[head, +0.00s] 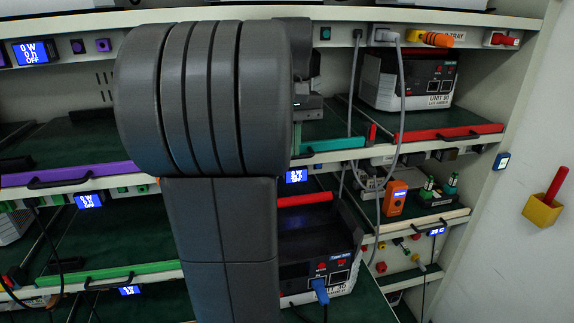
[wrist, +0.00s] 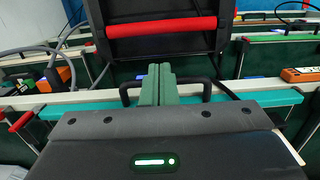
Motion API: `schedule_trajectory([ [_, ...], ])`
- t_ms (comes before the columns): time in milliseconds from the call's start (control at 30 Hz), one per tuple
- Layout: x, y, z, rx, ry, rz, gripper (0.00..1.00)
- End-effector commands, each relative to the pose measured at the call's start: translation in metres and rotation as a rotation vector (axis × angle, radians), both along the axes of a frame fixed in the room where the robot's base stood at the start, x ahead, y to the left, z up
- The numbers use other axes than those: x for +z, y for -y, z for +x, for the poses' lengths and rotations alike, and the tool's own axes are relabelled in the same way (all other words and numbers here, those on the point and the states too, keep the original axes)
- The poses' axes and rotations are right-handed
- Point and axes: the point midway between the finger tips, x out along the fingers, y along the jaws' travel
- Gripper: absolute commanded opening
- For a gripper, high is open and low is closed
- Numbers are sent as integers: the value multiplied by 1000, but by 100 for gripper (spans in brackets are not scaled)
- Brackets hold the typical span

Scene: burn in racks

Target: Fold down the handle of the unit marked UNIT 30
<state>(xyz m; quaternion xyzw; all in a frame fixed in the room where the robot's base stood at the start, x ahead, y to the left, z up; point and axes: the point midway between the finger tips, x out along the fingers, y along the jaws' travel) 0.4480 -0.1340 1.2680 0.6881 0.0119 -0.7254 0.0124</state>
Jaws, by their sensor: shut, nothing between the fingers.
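A dark unit with a white and black front (head: 318,272) sits on the lower shelf, partly hidden by my arm. Its red handle bar (head: 305,199) stands raised above its top. In the wrist view, a red bar (wrist: 160,28) spans a black frame beyond my fingers. My gripper (head: 297,135) points down beside the teal shelf edge, above the lower unit. Its greenish fingers (wrist: 157,85) are together, empty, and apart from the red bar.
A teal shelf strip (wrist: 90,103) with a dark pull handle (wrist: 128,92) lies around my fingers. Grey cables (head: 402,100) hang in front of the right-hand shelves. An orange meter (head: 395,198) stands right of the lower unit. A yellow holder (head: 541,212) is on the right wall.

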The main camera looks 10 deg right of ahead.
Motion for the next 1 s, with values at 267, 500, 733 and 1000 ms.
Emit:
schedule_trajectory([
  [267,-31,0,-3,0,-3,1,0],
  [500,-74,0,-5,0,-2,0,0],
  [733,-96,0,-6,-1,-1,0,0],
  [1000,-100,0,-6,-1,0,0,0],
])
